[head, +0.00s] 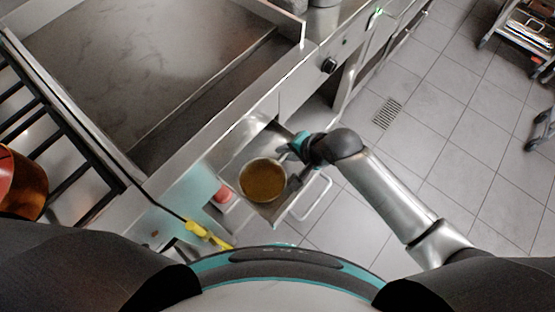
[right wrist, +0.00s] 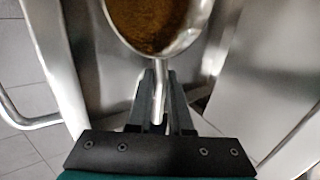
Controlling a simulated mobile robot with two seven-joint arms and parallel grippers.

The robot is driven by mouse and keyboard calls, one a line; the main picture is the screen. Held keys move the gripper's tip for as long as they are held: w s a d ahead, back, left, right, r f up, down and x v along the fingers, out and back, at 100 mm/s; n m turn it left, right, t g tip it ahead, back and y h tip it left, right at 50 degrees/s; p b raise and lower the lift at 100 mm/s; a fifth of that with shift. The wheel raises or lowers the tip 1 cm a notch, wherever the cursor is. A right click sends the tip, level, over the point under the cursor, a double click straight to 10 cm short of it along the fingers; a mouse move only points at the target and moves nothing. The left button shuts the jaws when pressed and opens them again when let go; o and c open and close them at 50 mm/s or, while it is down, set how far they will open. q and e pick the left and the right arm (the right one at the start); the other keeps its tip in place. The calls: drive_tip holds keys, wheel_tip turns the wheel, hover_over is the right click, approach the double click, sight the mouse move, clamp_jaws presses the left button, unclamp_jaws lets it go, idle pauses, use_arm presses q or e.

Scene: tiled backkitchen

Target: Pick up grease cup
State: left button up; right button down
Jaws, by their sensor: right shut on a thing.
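The grease cup (head: 263,181) is a round metal cup filled with brown grease. It is in the middle of the head view, in the open drawer-like tray (head: 282,212) at the front of the griddle. My right gripper (head: 293,165) is at the cup's right side. In the right wrist view the cup (right wrist: 152,22) is at the top, and my right gripper (right wrist: 161,78) is shut on its thin metal handle (right wrist: 159,98). The cup looks level. I cannot tell whether its bottom touches the tray. My left gripper is not in view.
The flat griddle (head: 140,62) lies behind and to the left. Black grates (head: 62,150) and a copper-coloured pot (head: 22,187) are at the far left. A red button (head: 223,195) and a yellow object (head: 208,235) are close left of the cup.

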drive_tip(key=shift+r, duration=0.25)
wheel_tip(320, 180, up, 20)
drive_tip(key=p, duration=0.7)
drive_tip(key=shift+f, duration=0.25)
